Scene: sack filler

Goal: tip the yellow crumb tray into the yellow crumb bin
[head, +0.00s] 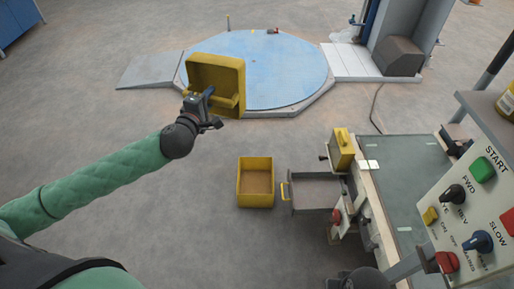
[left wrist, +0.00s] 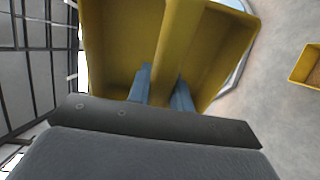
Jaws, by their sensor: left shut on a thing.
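The yellow crumb tray (head: 228,72) is held up in the air by my left gripper (head: 212,104), well above the floor. It is tipped steeply, and its hollow side shows in the head view. In the left wrist view the tray (left wrist: 120,45) fills the upper middle, with the blue-grey fingers shut on its yellow bar. I see no crumbs in it. The yellow crumb bin (head: 255,203) stands upright on the floor, below and right of the tray in the head view, with a brown inside. The bin (left wrist: 298,68) also shows at the right edge of the left wrist view.
A grey drawer (head: 318,209) with a yellow handle stands pulled out beside the bin. A yellow box (head: 341,150) sits on the machine's edge. A control panel (head: 462,215) is at the right. A blue round platform (head: 285,70) lies behind. The floor left of the bin is clear.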

